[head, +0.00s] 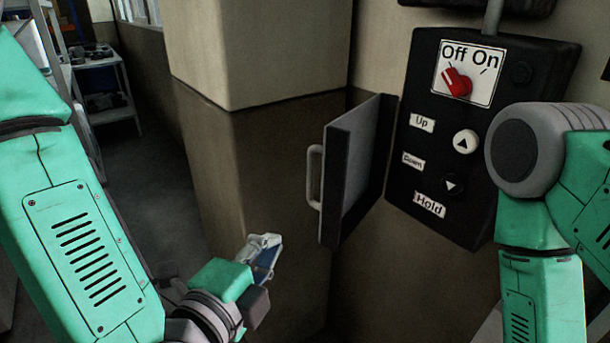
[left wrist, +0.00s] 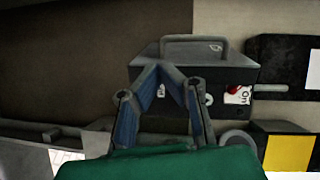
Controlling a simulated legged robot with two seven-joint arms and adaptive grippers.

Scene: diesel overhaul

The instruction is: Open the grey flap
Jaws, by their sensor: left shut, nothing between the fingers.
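The grey flap (head: 362,165) stands swung out from the left side of the black control box (head: 405,205), leaving the box's front uncovered. Its pale bar handle (head: 314,178) is on its outer, left side. In the left wrist view the flap (left wrist: 225,72) and its handle (left wrist: 195,42) lie beyond the fingers. My left gripper (head: 266,248) is shut and empty, below and left of the handle and apart from it in the head view. It also shows in the left wrist view (left wrist: 160,72), fingertips together. My right gripper is out of view.
The box front carries a red Off/On knob (head: 457,82), a white up button (head: 466,141) and a black down button (head: 452,184). A two-tone pillar (head: 265,150) stands left of the flap. A shelf rack (head: 110,95) is at the far left, with open floor before it.

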